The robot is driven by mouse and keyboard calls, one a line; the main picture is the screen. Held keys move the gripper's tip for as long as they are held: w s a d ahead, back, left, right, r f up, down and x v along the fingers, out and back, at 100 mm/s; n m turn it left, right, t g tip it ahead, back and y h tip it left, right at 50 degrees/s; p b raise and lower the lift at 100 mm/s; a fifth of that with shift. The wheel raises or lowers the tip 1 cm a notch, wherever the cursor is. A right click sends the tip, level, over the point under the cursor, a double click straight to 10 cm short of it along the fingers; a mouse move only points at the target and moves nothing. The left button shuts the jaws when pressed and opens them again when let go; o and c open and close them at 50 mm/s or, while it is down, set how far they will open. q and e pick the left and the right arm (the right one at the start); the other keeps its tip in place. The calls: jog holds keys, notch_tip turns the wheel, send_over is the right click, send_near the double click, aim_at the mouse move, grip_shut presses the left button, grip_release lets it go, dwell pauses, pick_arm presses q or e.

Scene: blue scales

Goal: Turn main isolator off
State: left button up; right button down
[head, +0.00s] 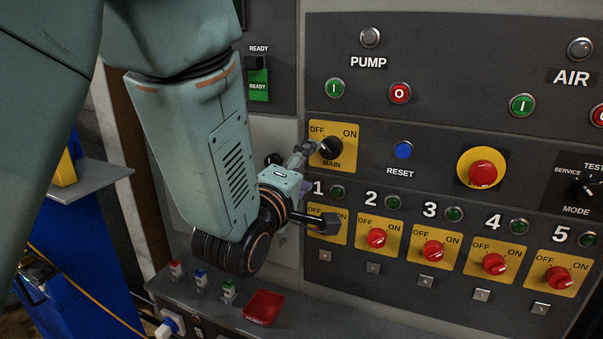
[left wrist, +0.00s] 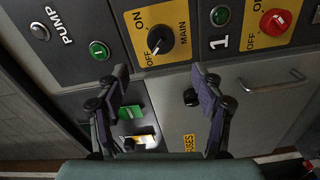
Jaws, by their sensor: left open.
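The main isolator is a black rotary knob (head: 331,148) on a yellow plate (head: 349,131) marked OFF, ON and MAIN. In the left wrist view the knob (left wrist: 159,39) shows whole, with a pale pointer mark that seems to lie towards OFF. My left gripper (head: 317,187) is open and empty. In the head view one finger overlaps the plate's lower left and the other lies over the yellow plate under 1. In the left wrist view the gripper's fingers (left wrist: 160,74) are spread, with the knob beyond their tips and apart from them. My right gripper is out of view.
A row of red rotary switches (head: 433,250) runs along the panel below. A blue reset button (head: 403,150) and a red emergency button (head: 482,173) are right of the main switch. A ledge below carries a red tray (head: 264,307) and small coloured padlock-like items (head: 201,278).

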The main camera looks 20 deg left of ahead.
pick_arm(q)
jog(key=shift+s, duration=0.95)
